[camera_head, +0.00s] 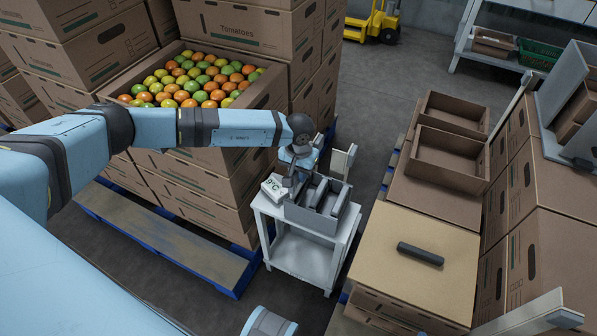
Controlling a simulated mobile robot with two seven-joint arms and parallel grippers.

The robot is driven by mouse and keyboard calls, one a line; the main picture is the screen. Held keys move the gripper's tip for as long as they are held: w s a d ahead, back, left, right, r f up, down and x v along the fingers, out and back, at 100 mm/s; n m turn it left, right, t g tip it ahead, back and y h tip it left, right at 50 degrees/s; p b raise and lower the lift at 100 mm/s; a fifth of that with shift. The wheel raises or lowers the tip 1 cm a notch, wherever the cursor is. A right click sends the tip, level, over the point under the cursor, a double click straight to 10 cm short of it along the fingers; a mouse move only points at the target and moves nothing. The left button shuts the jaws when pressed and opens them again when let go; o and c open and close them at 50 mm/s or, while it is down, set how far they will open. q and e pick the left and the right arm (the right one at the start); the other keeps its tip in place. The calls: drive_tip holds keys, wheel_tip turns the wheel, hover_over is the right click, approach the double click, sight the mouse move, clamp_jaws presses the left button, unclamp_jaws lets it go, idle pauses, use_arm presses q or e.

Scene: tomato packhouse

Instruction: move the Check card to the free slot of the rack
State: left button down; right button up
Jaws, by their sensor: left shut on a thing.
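My left gripper (293,176) points down over the small white stand (269,207), at the back left of the grey rack (308,218). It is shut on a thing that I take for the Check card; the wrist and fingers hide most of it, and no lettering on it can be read. The rack has upright dividers with slots between them; which slot is free cannot be told. I cannot tell whether the held card touches the rack. A white block marked 9°C (273,188) sits left of the rack, close to the gripper. My right gripper is not in view.
A cream upright piece (342,161) stands behind the rack. Stacked tomato cartons (222,184) rise close behind and left of my left arm. To the right, a board-topped stack (411,250) bears a dark bar (420,254). Floor shows between.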

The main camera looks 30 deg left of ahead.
use_arm(q)
drive_tip(key=shift+f+b, duration=0.35)
drive_tip(key=shift+f, duration=0.2)
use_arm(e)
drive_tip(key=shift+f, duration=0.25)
